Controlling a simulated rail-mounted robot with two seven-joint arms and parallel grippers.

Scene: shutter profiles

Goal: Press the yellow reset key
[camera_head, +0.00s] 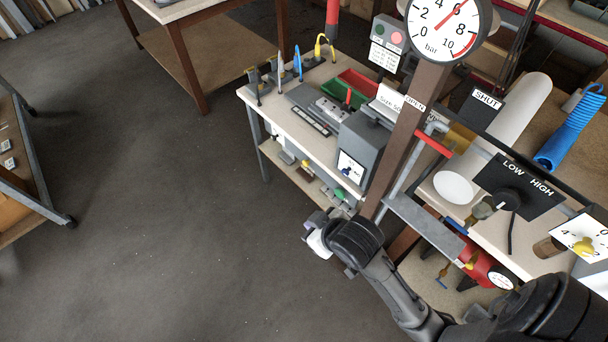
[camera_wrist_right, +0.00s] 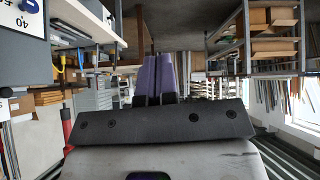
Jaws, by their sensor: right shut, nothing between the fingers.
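I cannot make out a yellow reset key for certain in either view. A grey control box (camera_head: 388,36) with a green and a pink-red button stands at the back of the bench in the head view. My right gripper (camera_head: 318,238) is in front of the bench's near edge, over the floor and apart from the bench. Its two purple fingers (camera_wrist_right: 157,76) are shut together and empty in the wrist view. The fingertips are hard to see in the head view. My left gripper is not in view.
A brown post carries a round pressure gauge (camera_head: 448,26) above the bench (camera_head: 285,112). A grey machine (camera_head: 366,145), a black LOW/HIGH switch plate (camera_head: 518,188) and a blue coiled hose (camera_head: 570,135) crowd the right. The floor (camera_head: 150,200) to the left is clear.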

